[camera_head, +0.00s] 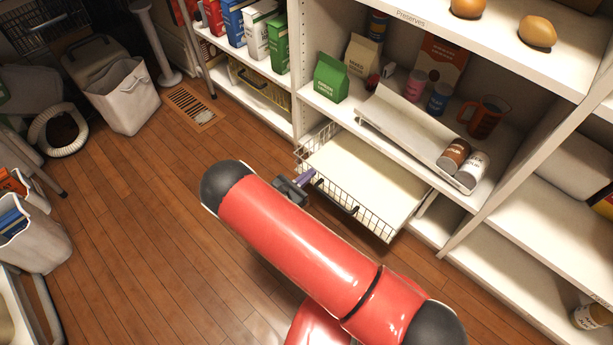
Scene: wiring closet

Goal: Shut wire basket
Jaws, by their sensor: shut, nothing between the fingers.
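The wire basket (378,222) is pulled out from the bottom of the white shelf unit. Its front wire panel has a dark handle (336,197), and a flat pale surface (365,175) fills most of its top. My gripper (306,178) is shut and empty at the left end of the basket's front. Its fingertips are close to the front wires; whether they touch is too small to tell. My red arm reaches in from the bottom of the picture and covers floor in front of the basket.
A second wire basket (262,92) sits inside the shelf bay to the left. A white tray (395,125) with cans rests on the shelf above the open basket. A white bin (125,98) stands at upper left. The wooden floor (130,215) at left is clear.

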